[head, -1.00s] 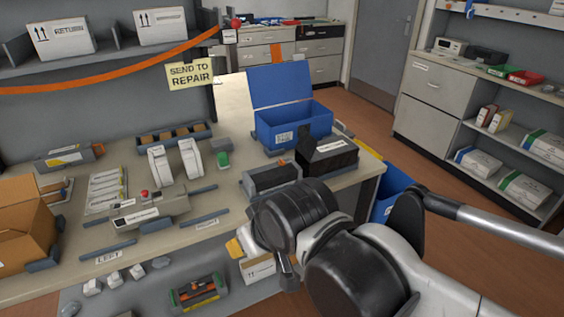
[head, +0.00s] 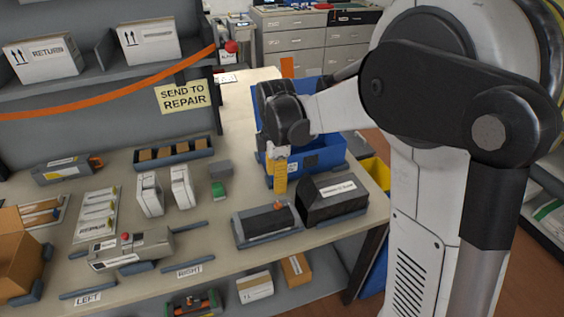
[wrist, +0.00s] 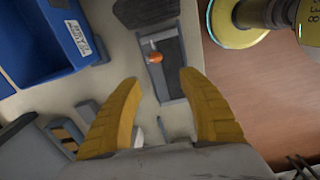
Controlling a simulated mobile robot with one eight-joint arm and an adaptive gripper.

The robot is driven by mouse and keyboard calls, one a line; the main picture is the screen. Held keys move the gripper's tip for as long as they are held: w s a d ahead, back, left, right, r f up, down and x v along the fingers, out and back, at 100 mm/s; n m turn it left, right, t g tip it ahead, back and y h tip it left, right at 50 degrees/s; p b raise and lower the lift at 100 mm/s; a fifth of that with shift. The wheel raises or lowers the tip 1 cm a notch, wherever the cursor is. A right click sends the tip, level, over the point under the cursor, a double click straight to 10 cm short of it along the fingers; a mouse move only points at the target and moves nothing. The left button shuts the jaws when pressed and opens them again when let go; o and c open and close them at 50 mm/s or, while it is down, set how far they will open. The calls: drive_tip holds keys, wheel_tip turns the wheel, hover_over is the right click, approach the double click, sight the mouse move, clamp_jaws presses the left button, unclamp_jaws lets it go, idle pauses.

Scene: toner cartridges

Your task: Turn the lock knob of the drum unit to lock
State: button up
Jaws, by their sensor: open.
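The drum unit (head: 267,220) is a dark block in a grey cradle near the right part of the bench. Its small orange lock knob (head: 277,205) sits on top at the far right end. In the wrist view the drum unit (wrist: 171,75) lies beyond the fingertips, and the orange knob (wrist: 155,57) shows near its left edge with a small pale mark by it. My gripper (wrist: 158,78) is open, with yellow fingers apart and nothing between them. In the head view my gripper (head: 281,178) points down above and behind the drum unit, apart from the knob.
A black box (head: 333,202) stands close right of the drum unit. An open blue bin (head: 318,155) is behind my gripper. A green-tipped item (head: 218,189) and white cartridges (head: 181,187) stand left. A grey printer unit (head: 130,250) lies at front left.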

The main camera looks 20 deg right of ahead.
sight(278, 203)
drive_tip(key=shift+n, duration=0.5)
drive_tip(key=f+b, duration=0.1)
drive_tip(key=f, duration=0.2)
drive_tip(key=f+b, duration=0.1)
drive_tip(key=f, duration=0.3)
drive_tip(key=w+f+b, duration=0.1)
drive_tip(key=f, duration=0.3)
drive_tip(key=shift+d+f+b, duration=0.25)
drive_tip(key=shift+d+b, duration=0.15)
drive_tip(key=shift+c, duration=0.2)
clamp_jaws()
